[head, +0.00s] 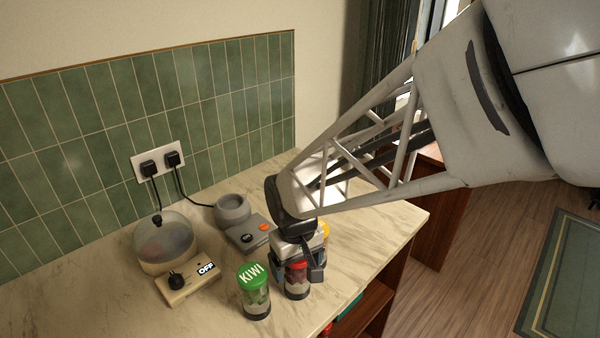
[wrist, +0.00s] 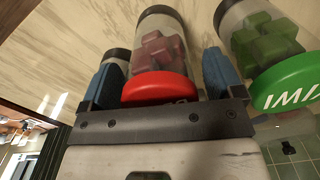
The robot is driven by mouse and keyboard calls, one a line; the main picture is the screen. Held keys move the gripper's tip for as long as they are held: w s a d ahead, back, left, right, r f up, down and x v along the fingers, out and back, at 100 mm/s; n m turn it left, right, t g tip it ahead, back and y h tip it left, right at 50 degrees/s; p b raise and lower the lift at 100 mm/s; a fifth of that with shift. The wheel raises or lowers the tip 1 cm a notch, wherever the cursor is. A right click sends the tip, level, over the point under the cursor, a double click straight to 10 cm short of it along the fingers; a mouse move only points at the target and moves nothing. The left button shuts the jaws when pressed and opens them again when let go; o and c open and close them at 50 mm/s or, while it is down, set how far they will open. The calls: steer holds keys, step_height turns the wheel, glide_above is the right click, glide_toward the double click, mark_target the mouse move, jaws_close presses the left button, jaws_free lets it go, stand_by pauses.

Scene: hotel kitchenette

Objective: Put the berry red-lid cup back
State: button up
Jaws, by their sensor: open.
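The red-lid cup (head: 297,283) stands on the counter, a clear cup with dark red pieces inside. In the wrist view its red lid (wrist: 160,89) and clear body lie between my two blue fingers. My gripper (head: 299,272) points down over this cup, with a finger on either side of it. It is open, and the wrist view (wrist: 162,75) shows the fingers close beside the lid. My gripper hides part of the cup's top in the head view. The lid's lettering is mostly cut off.
A green-lid KIWI cup (head: 254,293) stands close on the left. A yellow-lid cup (head: 323,229) is partly hidden behind my gripper. A beige appliance with a clear bowl (head: 165,243) and OFF label, and a grey appliance (head: 248,235), stand further back. The counter's edge is close on the right.

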steer(key=shift+r, duration=0.15)
step_height(320, 180, up, 12)
stand_by(0.7)
stand_by(0.5)
steer(key=shift+s+d+r, duration=0.1)
steer(key=shift+s+d, duration=0.05)
steer(key=shift+d, duration=0.45)
steer(key=s+d+m+t, duration=0.1)
steer(key=s+d+m, duration=0.2)
steer(key=s+d, duration=0.3)
steer(key=s+d+m+t, duration=0.1)
steer(key=s+d+m, duration=0.2)
steer(key=d, duration=0.9)
steer(key=s, duration=0.3)
steer(key=shift+d+t, duration=0.2)
steer(key=shift+t, duration=0.1)
